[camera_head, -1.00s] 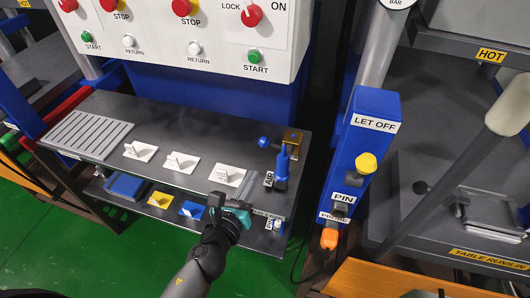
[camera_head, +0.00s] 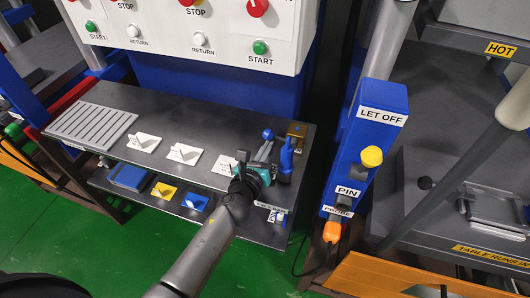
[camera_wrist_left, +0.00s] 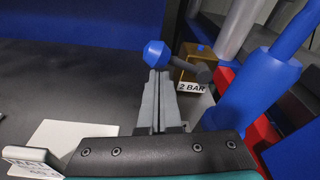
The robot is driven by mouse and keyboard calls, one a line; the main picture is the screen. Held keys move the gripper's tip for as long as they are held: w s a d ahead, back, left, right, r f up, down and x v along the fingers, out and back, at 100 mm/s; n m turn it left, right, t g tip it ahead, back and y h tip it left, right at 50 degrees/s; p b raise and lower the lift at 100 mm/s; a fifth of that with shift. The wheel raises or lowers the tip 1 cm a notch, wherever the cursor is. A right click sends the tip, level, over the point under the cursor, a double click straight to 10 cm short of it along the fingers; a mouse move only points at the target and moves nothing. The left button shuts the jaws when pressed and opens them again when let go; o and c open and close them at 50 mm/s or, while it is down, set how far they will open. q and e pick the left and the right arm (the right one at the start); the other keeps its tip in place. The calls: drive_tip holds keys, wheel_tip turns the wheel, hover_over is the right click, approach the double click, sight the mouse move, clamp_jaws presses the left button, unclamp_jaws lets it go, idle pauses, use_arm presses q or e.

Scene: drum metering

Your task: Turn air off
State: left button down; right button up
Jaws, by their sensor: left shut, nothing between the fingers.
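The air valve is a brass block (camera_head: 297,130) at the right back of the grey bench, with a lever ending in a blue ball knob (camera_head: 267,134). In the left wrist view the knob (camera_wrist_left: 155,53) points left from the brass block (camera_wrist_left: 188,70), which bears a 2 BAR label. My left gripper (camera_head: 264,152) is shut and empty. Its fingertips (camera_wrist_left: 157,77) lie just in front of the knob; I cannot tell whether they touch it. The AIR label is hidden behind the gripper. My right gripper is not in view.
A blue upright handle (camera_head: 286,155) stands close right of my left gripper. White plates (camera_head: 184,155) lie along the bench, one partly behind the gripper. A white control panel (camera_head: 200,25) overhangs the back. The blue LET OFF post (camera_head: 367,150) stands to the right.

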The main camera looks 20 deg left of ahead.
sight(272, 137)
use_arm(q)
drive_tip(key=shift+w+r+m+p, duration=0.1)
drive_tip(key=shift+r+m+p, duration=0.4)
drive_tip(key=shift+m, duration=0.2)
idle(0.5)
drive_tip(key=shift+r+m+y, duration=0.25)
drive_tip(key=shift+m+y, duration=0.05)
drive_tip(key=m+p, duration=0.1)
drive_tip(key=r+m+p, duration=0.1)
drive_tip(key=shift+d+r+y+p, duration=0.25)
drive_tip(key=shift+r+y+p, duration=0.05)
drive_tip(key=m+p, duration=0.1)
drive_tip(key=r+m, duration=0.1)
drive_tip(key=shift+d+m+y+p, duration=0.3)
drive_tip(key=shift+p, duration=0.1)
drive_tip(key=shift+d+m+p, duration=0.15)
drive_tip(key=shift+m+p, duration=0.15)
drive_tip(key=shift+m, duration=0.1)
